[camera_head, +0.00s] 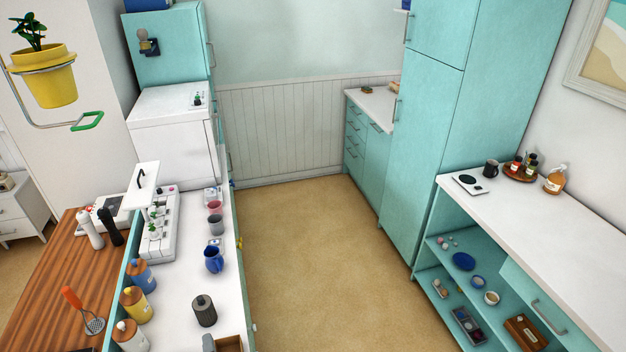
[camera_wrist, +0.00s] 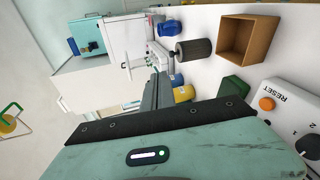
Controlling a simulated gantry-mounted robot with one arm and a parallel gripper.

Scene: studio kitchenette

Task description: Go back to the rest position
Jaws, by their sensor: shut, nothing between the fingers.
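My gripper (camera_wrist: 160,85) shows in the wrist view as narrow dark grey fingers, together and empty, beyond the black-edged teal housing at the bottom. It points over the white counter, with a yellow canister (camera_wrist: 183,93) close beside the fingers in the picture. I cannot tell the distance between them. I cannot make out my gripper in the head view.
The white counter (camera_head: 190,285) at left holds a blue mug (camera_head: 213,260), a dark ribbed canister (camera_head: 204,310) and several lidded jars. In the wrist view, a wooden box (camera_wrist: 248,40) and a RESET panel (camera_wrist: 285,105) lie right. The floor (camera_head: 300,250) between the counters is clear.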

